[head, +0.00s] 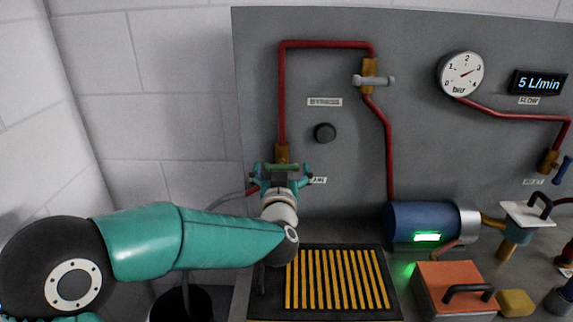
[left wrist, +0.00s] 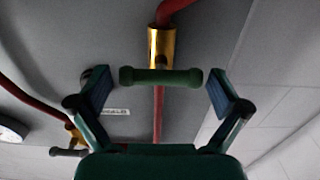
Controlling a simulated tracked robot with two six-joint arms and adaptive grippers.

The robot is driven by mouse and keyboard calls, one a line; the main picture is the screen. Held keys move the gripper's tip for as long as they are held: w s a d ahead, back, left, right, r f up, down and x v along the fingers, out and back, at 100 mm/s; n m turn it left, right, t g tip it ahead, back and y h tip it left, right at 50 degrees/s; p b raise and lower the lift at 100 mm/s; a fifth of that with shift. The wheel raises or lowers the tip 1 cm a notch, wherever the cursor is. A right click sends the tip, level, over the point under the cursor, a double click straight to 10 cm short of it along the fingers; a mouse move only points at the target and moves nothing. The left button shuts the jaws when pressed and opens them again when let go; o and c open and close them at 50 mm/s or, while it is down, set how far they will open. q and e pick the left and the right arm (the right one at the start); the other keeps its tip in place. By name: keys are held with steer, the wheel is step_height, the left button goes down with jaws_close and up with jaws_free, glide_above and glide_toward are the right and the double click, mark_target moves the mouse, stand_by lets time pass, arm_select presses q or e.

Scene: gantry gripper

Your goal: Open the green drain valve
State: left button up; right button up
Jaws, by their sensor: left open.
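The green drain valve handle (head: 284,167) is a short green bar on a brass valve body (head: 282,153) at the foot of the left red pipe. In the left wrist view the green handle (left wrist: 160,77) lies crosswise below its brass body (left wrist: 161,47), between my fingers. My left gripper (head: 281,179) is at the valve, fingers spread to either side of the handle. The left wrist view shows this gripper (left wrist: 159,88) open, with gaps between both fingers and the handle ends. Part of the label behind it is hidden. My right gripper is not in view.
A grey-handled bypass valve (head: 374,80) sits higher on the panel, right of a black knob (head: 325,132). A yellow-slatted grate (head: 338,279) lies below. A blue pump (head: 418,226), orange box (head: 450,284) and gauge (head: 461,74) are to the right.

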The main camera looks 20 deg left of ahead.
arm_select(q)
steer(key=shift+w+a, duration=0.2)
steer(key=shift+w, duration=0.4)
